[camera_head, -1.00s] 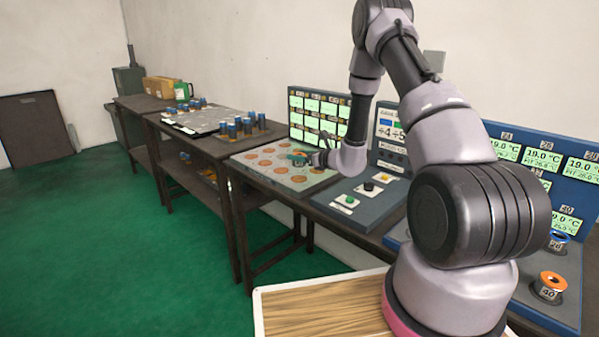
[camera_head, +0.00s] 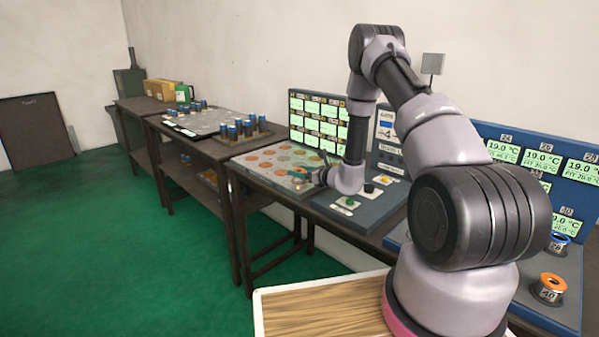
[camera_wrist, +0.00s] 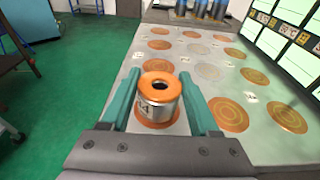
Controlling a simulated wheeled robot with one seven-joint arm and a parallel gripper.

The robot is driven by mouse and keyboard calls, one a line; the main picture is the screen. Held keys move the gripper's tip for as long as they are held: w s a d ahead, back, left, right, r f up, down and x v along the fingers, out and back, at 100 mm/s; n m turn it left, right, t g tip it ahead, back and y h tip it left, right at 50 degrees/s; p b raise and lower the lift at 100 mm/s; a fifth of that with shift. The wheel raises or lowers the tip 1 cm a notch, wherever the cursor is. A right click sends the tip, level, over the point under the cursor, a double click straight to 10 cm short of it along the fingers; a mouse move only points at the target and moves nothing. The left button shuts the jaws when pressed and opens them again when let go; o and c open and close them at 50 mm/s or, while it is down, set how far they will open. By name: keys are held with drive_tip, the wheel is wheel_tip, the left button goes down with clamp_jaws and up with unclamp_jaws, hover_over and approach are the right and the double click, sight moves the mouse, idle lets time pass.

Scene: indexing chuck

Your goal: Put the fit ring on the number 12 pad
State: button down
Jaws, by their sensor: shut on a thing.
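A metal ring with an orange top (camera_wrist: 160,88) stands upright between the fingers of my gripper (camera_wrist: 160,76), which is shut on it. Part of a dark label shows on its side, not clearly readable. An orange pad (camera_wrist: 150,122) shows directly under the ring; I cannot tell whether they touch. The pad board (camera_wrist: 270,130) carries several orange and grey round pads with small number tags too small to read, so I cannot tell which is number 12. In the head view my gripper (camera_head: 306,173) is at the near right edge of the pad board (camera_head: 250,164).
Blue-topped cylinders (camera_head: 240,128) stand on the table beyond the board. A panel of green displays (camera_head: 318,120) rises behind it. A button console (camera_head: 340,203) is just right. Two rings (camera_head: 549,286) stand on the blue station at right. Green floor is open at left.

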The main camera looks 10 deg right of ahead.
drive_tip(key=shift+s+f, duration=0.15)
drive_tip(key=shift+f, duration=0.45)
drive_tip(key=shift+c, duration=0.7)
unclamp_jaws()
drive_tip(key=shift+f, duration=0.1)
drive_tip(key=shift+r, duration=0.2)
